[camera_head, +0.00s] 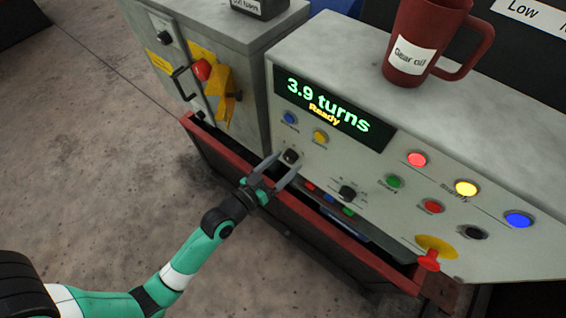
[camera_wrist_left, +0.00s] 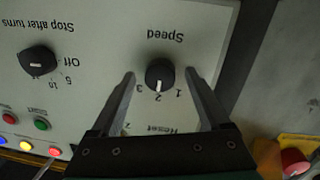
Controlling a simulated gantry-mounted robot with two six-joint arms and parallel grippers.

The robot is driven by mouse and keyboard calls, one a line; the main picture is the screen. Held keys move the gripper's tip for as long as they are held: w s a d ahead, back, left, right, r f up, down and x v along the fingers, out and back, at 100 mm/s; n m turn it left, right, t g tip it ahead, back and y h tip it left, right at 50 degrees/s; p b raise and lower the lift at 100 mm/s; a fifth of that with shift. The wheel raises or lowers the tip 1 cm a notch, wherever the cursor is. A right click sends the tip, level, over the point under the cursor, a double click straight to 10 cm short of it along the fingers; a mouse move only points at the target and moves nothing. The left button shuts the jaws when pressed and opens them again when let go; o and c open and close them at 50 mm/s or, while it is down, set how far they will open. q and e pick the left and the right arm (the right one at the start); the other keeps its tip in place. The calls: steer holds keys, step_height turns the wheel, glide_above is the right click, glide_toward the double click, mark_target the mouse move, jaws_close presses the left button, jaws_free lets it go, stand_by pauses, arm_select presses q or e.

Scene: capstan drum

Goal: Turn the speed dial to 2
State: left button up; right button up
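The speed dial (camera_wrist_left: 160,73) is a round black knob under the upside-down word "Speed" in the left wrist view. Its white mark points down towards the 2, between the 1 and the 3. In the head view the dial (camera_head: 290,156) sits low on the grey panel, left of the middle. My left gripper (camera_head: 288,162) is open, with its fingertips around the dial. In the left wrist view its fingers (camera_wrist_left: 160,75) stand either side of the knob, with a visible gap on each side. My right gripper is not in view.
The "Stop after turns" dial (camera_wrist_left: 38,62) also shows in the head view (camera_head: 347,193). The display (camera_head: 333,110) reads "3.9 turns, Ready". Lit buttons and a red emergency knob (camera_head: 430,257) are to the right. A mug (camera_head: 410,45) stands on top. A red rail (camera_head: 340,250) runs below.

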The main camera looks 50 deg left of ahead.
arm_select(q)
steer(key=shift+s, duration=0.1)
steer(key=s+d+b, duration=0.1)
steer(key=s+b, duration=0.1)
steer(key=s, duration=0.9)
steer(key=shift+s+d+r, duration=0.2)
steer(key=shift+r, duration=0.25)
